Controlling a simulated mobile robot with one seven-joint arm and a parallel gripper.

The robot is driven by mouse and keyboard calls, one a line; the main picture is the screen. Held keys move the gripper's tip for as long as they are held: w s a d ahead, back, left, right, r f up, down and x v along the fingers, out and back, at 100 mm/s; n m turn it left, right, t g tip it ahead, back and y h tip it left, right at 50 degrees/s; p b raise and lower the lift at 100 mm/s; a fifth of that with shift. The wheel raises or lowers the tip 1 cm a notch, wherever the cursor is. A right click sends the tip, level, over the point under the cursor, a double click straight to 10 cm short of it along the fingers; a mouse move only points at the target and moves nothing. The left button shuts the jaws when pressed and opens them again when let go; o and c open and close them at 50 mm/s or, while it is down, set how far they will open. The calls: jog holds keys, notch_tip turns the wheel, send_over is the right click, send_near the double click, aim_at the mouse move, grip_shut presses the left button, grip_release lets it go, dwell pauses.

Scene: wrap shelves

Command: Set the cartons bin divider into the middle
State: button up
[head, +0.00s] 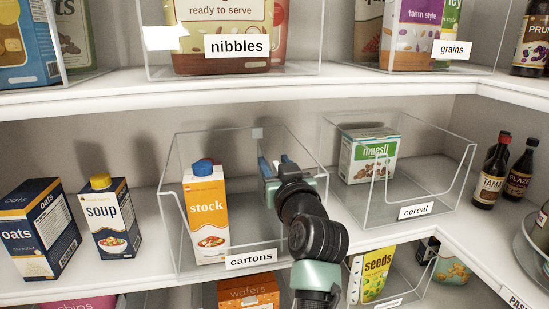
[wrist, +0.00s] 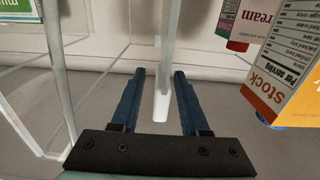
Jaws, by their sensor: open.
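The clear cartons bin (head: 172,218), labelled "cartons", stands on the middle shelf. The orange and white stock carton (head: 206,222) is upright at its front left. My gripper (head: 272,166) is over the right part of the bin. In the wrist view, my gripper (wrist: 159,72) is open, its two blue fingers apart. A pale upright strip, apparently the divider (wrist: 161,106), shows between the fingers, with no visible grip on it. A small pale tab (head: 257,133) shows at the bin's back wall in the head view. My arm hides part of the bin's right side.
The cereal bin (head: 378,213) with a muesli box (head: 368,157) stands close on the right. Soup (head: 112,222) and oats (head: 40,230) cartons stand left. A cream carton (wrist: 250,18) shows by the stock carton in the wrist view. The upper shelf (head: 120,95) is overhead.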

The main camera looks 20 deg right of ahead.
jog(key=shift+w, duration=0.35)
grip_shut()
dwell(1.3)
